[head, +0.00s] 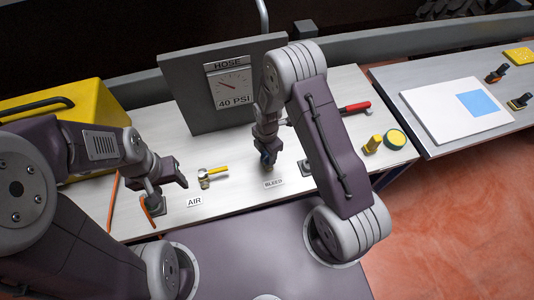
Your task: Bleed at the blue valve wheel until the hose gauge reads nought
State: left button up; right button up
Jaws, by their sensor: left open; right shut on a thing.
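The hose gauge (235,86) is on an upright grey panel, under the word HOSE, and its readout says 40 PSI. The blue valve wheel (268,159) is behind the BLEED label (274,183), mostly hidden by my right gripper (267,152). My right gripper points down and is shut on the wheel.
A yellow case (60,105) stands at the left. A second table (440,78) holds a white board with a blue square (478,103).

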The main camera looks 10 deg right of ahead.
jog(key=shift+w+r, duration=0.15)
jog(key=shift+w, duration=0.05)
jog(key=o, duration=1.2)
jog(key=shift+o, duration=0.8)
jog(key=shift+s+d, duration=0.1)
jog(key=shift+s, duration=0.05)
jog(key=shift+r, duration=0.25)
notch_tip(320, 180, up, 8)
jog(key=b, duration=0.1)
jog(key=shift+r+b, duration=0.25)
jog(key=shift+b, duration=0.15)
